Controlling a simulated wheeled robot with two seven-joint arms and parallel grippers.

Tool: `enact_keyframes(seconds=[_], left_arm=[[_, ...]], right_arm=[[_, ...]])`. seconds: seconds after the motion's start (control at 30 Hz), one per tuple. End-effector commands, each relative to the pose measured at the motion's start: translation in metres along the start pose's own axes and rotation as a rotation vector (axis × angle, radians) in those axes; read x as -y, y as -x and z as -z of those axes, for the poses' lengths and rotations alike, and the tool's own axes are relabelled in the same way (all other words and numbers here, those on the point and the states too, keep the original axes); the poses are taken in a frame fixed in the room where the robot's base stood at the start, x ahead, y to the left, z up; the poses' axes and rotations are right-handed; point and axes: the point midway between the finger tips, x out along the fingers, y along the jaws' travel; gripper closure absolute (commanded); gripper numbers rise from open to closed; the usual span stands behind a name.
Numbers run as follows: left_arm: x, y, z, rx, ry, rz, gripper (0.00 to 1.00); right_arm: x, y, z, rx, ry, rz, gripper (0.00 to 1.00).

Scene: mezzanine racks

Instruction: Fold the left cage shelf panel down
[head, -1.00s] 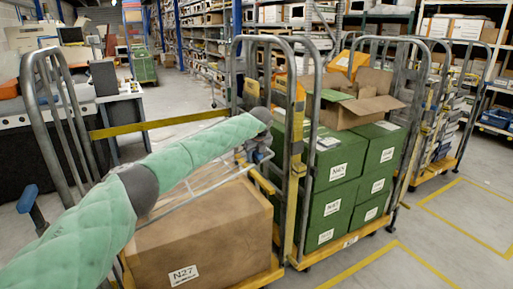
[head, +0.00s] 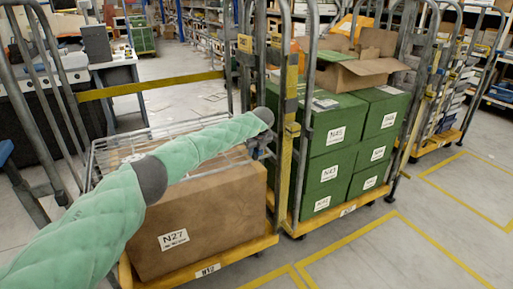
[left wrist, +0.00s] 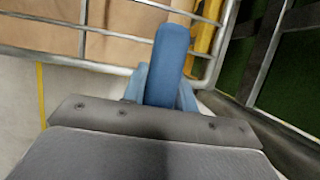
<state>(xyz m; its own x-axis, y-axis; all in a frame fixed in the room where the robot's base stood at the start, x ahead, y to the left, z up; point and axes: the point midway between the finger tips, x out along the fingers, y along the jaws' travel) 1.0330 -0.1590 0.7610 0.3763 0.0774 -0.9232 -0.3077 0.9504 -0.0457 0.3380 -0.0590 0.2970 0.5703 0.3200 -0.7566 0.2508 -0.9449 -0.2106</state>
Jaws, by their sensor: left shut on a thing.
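The left cage (head: 246,60) has grey tubular sides and a yellow base, and holds a large brown box (head: 215,215) labelled N27. Its wire shelf panel (head: 160,128) lies close to level over the box; my left arm covers part of it. My left gripper (head: 264,152) is at the panel's right front part, beside the cage's right post. In the left wrist view its blue fingers (left wrist: 170,65) are shut on the panel's outer rail (left wrist: 60,52), with the brown box behind the wires. The exact grip is partly hidden. My right gripper is not in view.
A second cage with green crates (head: 330,180) and an open carton (head: 365,70) stands close on the right. A yellow bar (head: 150,87) crosses behind the left cage. Floor with yellow lines (head: 400,250) is clear at front right.

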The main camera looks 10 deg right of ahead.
Motion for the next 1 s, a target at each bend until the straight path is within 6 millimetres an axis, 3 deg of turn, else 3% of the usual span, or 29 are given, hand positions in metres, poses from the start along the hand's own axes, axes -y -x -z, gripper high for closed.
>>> enact_keyframes(seconds=[0.03, 0.2, 0.6, 0.63, 0.7, 0.73, 1.0], left_arm=[[-0.009, -0.009, -0.003, 0.002, 0.007, -0.011, 1.0], [-0.011, -0.015, 0.001, 0.0, 0.006, -0.013, 1.0], [-0.012, -0.021, 0.005, -0.004, 0.005, -0.018, 1.0], [-0.012, -0.022, 0.005, -0.004, 0.005, -0.018, 0.68], [-0.012, -0.022, 0.005, -0.005, 0.004, -0.017, 0.54], [-0.012, -0.021, 0.005, -0.004, 0.004, -0.016, 0.51], [-0.01, -0.013, 0.004, -0.003, 0.004, -0.013, 0.51]], right_arm=[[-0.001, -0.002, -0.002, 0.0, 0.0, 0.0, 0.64], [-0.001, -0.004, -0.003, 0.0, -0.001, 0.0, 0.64], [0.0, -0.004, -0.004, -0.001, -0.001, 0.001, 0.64], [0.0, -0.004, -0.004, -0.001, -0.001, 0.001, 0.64], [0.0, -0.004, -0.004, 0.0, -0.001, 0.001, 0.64], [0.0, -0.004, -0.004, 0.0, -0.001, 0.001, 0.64], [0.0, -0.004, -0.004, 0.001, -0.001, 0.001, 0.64]])
